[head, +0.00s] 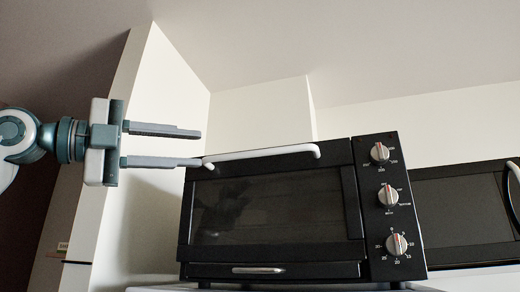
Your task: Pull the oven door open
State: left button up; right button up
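The black toaster oven (275,212) stands in the middle of the head view with its door (268,208) shut. A long white handle (262,154) runs along the top edge of the door. My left gripper (201,147) is open, with its two fingers apart and pointing right. Its fingertips are near the left end of the handle, and the lower fingertip overlaps that end in the picture; I cannot tell whether they touch. Nothing shows between the fingers. My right gripper is not in view.
Three knobs (388,196) are on the oven's right panel. A low tray with a small silver handle (258,270) is under the door. A second black appliance (465,215) stands close on the right. A white wall panel (155,160) is at the left behind my gripper.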

aim_at(255, 152)
pick_arm(q)
jog(key=p+x, duration=0.7)
jog(key=x, duration=0.7)
jog(key=shift+r, duration=0.1)
jog(key=shift+w+d, duration=0.25)
jog(key=shift+d, duration=0.2)
grip_shut()
